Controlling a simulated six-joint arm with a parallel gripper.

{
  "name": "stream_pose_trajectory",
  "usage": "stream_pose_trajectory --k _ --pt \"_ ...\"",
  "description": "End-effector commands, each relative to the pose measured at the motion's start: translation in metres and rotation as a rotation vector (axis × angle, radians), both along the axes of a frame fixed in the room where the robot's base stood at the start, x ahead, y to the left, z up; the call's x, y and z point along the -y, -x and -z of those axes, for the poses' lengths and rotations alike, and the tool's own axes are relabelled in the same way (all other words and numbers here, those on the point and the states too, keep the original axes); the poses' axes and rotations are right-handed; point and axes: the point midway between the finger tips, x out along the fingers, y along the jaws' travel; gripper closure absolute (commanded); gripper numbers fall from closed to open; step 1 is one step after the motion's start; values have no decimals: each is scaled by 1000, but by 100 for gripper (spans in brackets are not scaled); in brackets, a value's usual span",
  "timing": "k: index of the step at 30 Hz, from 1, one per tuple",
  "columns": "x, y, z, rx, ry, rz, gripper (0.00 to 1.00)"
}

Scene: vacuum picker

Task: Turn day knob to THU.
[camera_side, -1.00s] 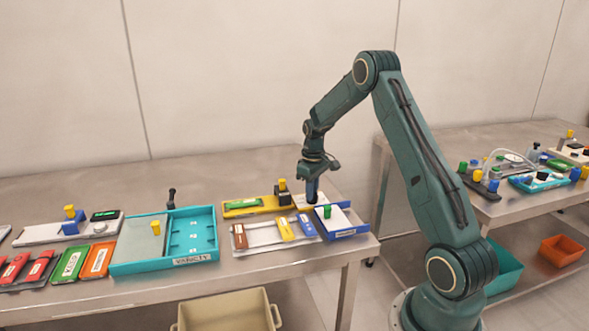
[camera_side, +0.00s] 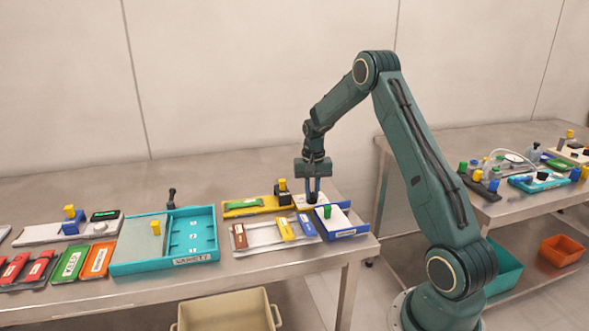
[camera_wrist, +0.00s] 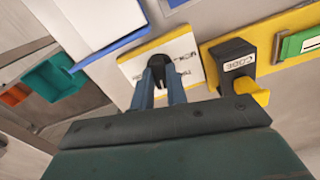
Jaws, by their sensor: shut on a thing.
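The day knob (camera_wrist: 157,60) is a small black knob on a white plate with a yellow edge and short black day labels. The plate (camera_wrist: 129,66) shows in the wrist view, and it is a small pale panel in the side view (camera_side: 300,201). My gripper (camera_wrist: 160,72) reaches down onto the knob with its two blue fingers on either side of it. It is shut on the knob. The labels near the knob are partly hidden and too small to read surely, so I cannot tell which day it points to. In the side view my gripper (camera_side: 314,195) stands upright over the plate.
A black CODE block with a yellow lever (camera_wrist: 260,91) is close beside the plate. A blue tray with a white panel and green knob (camera_side: 327,212) stands just in front right. A tray of coloured tags (camera_side: 262,247) lies to the left. The table edge is near.

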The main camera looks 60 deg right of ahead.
Motion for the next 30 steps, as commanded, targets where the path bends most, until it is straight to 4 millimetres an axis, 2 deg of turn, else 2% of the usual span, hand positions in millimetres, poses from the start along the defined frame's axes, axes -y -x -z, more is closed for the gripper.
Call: stream_pose_trajectory --k 15,22,30 --pt "0 0 -1 2 1 447 100" --pt "0 0 -1 2 1 552 100" --pt "0 0 -1 3 1 588 100"
